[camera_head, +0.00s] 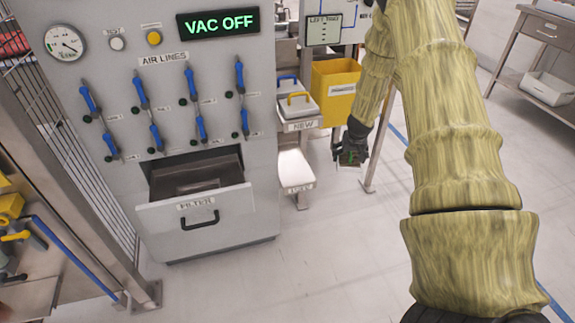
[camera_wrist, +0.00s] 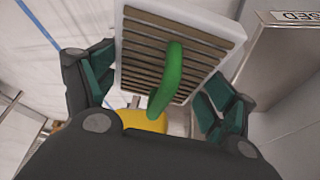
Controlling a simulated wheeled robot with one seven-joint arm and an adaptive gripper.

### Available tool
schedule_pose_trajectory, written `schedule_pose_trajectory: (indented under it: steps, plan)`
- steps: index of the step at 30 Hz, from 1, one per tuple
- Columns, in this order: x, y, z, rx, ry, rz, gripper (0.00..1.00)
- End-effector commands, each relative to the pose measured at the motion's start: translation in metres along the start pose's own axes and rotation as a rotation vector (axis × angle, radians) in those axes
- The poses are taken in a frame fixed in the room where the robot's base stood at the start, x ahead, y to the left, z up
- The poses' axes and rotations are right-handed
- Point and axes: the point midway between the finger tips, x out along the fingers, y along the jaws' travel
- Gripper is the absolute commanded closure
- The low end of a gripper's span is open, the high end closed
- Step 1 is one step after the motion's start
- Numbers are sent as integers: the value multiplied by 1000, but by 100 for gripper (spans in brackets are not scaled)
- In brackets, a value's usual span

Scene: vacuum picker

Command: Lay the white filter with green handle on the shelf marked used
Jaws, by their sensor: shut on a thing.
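The white filter (camera_wrist: 215,22) with a slatted face and a green handle (camera_wrist: 172,78) is between the fingers of my gripper (camera_wrist: 158,85) in the wrist view. The gripper is shut on it; the exact contact is hard to see. In the head view my gripper (camera_head: 350,152) hangs in the air to the right of the lower shelf, with the filter small and dark there. That lower shelf (camera_head: 294,168), whose front label seems to read USED, looks bare. In the wrist view a shelf edge with a partly visible label ending in SED (camera_wrist: 292,18) is at top right, apart from the filter.
A yellow bin (camera_head: 336,88) stands behind my gripper. A shelf leg (camera_head: 378,150) stands close beside it. The cabinet's FILTER drawer (camera_head: 195,215) is open; the panel (camera_head: 219,22) reads VAC OFF.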

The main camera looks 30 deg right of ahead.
Motion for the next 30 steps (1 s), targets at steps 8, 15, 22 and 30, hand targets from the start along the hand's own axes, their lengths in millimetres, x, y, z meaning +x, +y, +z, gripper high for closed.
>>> schedule_pose_trajectory:
  steps: [8,15,22,30]
  plan:
    - [-5,-16,-6,6,-1,2,40]
    - [-12,-61,11,6,-1,3,40]
    - [-19,-103,28,6,-1,4,40]
    - [-25,-144,44,9,-2,5,40]
